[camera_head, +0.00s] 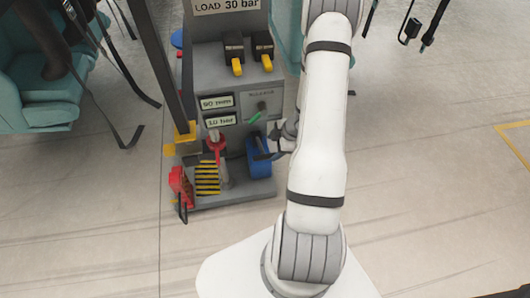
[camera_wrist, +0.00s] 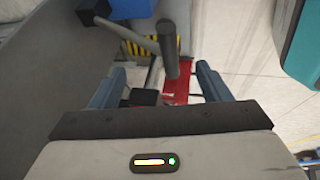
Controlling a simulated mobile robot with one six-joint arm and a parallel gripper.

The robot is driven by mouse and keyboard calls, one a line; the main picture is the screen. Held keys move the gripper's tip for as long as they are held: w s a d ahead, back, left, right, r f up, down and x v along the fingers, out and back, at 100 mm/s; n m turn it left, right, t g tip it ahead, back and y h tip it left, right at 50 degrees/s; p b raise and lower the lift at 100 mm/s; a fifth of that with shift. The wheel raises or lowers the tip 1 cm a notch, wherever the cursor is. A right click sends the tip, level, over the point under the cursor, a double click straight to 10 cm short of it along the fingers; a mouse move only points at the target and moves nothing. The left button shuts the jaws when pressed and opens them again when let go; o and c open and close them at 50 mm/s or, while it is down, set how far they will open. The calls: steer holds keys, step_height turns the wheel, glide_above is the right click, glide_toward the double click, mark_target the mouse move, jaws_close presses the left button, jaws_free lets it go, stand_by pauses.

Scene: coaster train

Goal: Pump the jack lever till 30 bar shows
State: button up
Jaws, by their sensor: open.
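The grey jack stand (camera_head: 228,185) has a sign reading LOAD 30 bar (camera_head: 227,5). Its lower display (camera_head: 221,120) seems to read 10 bar; the upper one (camera_head: 217,102) seems to read 90 mm. A blue pump body (camera_head: 258,158) sits at its lower right. In the wrist view, a grey lever with a dark grip (camera_wrist: 170,52) comes out beside the blue body (camera_wrist: 130,8). My gripper (camera_head: 277,143) is beside the pump, partly hidden by my arm. In the wrist view my gripper (camera_wrist: 160,70) is open, with the grip ahead between its fingers, apart from both.
A green release handle (camera_head: 255,117) and two black boxes with yellow plugs (camera_head: 237,68) are on the panel. A red piece (camera_head: 182,187) and yellow-black stripes (camera_head: 207,181) are low at the left. Teal seats (camera_head: 42,88) stand at left. The floor at right is clear.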

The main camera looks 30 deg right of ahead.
mark_target(265, 154)
steer(key=shift+d+n, duration=0.1)
steer(key=shift+n, duration=0.3)
steer(key=shift+w+f, duration=0.15)
steer(key=shift+f, duration=0.05)
steer(key=b+x, duration=0.4)
steer(key=x, duration=0.3)
